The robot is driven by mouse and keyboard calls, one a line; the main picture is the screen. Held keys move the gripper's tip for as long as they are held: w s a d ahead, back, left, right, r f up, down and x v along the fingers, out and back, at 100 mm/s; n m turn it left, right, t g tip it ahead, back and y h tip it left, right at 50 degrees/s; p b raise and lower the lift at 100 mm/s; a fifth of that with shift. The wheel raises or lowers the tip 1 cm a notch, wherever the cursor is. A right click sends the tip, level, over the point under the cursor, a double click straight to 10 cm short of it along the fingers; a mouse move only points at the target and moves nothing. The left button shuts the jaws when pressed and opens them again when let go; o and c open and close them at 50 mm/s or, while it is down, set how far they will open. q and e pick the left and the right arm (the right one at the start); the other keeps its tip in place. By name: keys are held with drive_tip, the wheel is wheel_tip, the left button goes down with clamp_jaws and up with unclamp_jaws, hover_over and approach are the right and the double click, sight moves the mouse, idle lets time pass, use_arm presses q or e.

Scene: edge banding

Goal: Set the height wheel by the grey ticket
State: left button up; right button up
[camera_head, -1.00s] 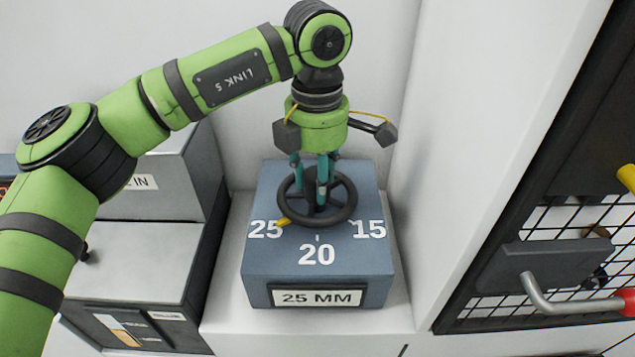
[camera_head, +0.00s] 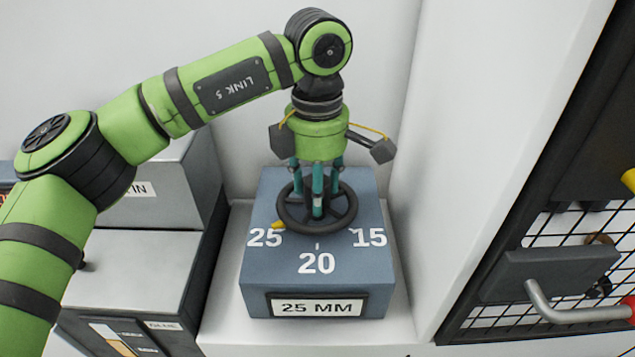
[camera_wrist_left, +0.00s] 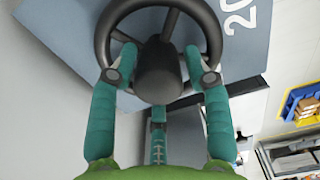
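The height wheel (camera_head: 345,213), dark with spokes, sits on a blue-grey box (camera_head: 260,270) marked 25, 20 and 15. Its yellow pointer (camera_head: 278,226) is at the 25 mark. A framed plate (camera_head: 317,307) on the box front reads "25 MM". My left gripper (camera_head: 317,205) is above the wheel, pointing down, its teal fingers spread around the hub. The left wrist view shows the wheel (camera_wrist_left: 103,38) with gaps between the hub (camera_wrist_left: 160,72) and the side fingers. Whether any finger touches a spoke is unclear. I cannot make out a grey ticket. My right gripper is out of view.
A grey machine (camera_head: 150,260) stands left of the box. A white wall panel (camera_head: 490,130) rises close on the right. Beyond it is a dark mesh door (camera_head: 515,310) with a metal handle (camera_head: 560,310) and red knob. The wrist view shows blue and yellow bins (camera_wrist_left: 300,100).

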use_arm(q)
wheel_tip(320, 180, up, 12)
idle(0.8)
